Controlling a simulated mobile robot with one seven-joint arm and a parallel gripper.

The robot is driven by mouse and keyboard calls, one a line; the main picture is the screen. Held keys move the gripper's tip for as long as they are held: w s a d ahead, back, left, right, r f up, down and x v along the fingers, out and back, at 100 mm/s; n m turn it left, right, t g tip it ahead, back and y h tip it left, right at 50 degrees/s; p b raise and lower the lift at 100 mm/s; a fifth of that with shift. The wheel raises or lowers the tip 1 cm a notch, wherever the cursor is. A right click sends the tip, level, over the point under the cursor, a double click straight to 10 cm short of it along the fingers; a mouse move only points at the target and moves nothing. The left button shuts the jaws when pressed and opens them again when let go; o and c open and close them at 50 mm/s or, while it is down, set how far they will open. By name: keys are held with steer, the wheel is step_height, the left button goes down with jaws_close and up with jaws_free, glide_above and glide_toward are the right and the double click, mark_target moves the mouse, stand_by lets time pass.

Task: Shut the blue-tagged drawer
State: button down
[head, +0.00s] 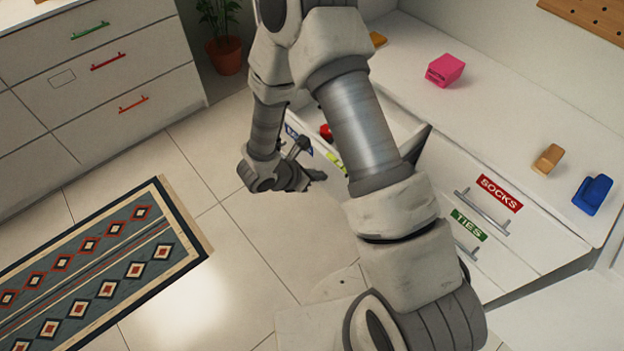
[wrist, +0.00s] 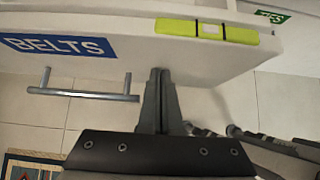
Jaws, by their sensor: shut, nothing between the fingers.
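The blue-tagged drawer reads BELTS. Its white front (wrist: 215,60) and blue tag (wrist: 58,46) show in the wrist view, with a grey bar handle (wrist: 85,95). In the head view the blue tag (head: 299,142) is partly hidden behind my arm, and the drawer stands pulled out. A yellow-green item (wrist: 206,32) with dark bands lies along the drawer's top edge; it also shows in the head view (head: 337,162). My gripper (wrist: 160,72) is shut and empty, its tips at the drawer front, right of the handle. I cannot tell if they touch it.
A red item (head: 326,131) shows by the open drawer. Drawers tagged SOCKS (head: 499,193) and TIES (head: 468,224) are at right. A pink block (head: 445,70), tan block (head: 548,158) and blue block (head: 592,194) sit on the white top. Tiled floor is clear around the rug (head: 100,262).

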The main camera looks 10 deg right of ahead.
steer(key=w+d+b, duration=0.1)
steer(key=w+d, duration=0.3)
steer(key=d, duration=0.3)
steer(key=w+d+b, duration=0.2)
steer(key=w+d, duration=0.2)
steer(key=d, duration=0.4)
steer(key=w+d+b, duration=0.1)
steer(key=w+d, duration=0.4)
steer(key=d, duration=0.2)
steer(key=shift+d+b, duration=0.3)
steer(key=shift+b, duration=0.05)
steer(key=shift+w+d+r, duration=0.1)
steer(key=shift+w+d, duration=0.1)
steer(key=shift+d, duration=0.15)
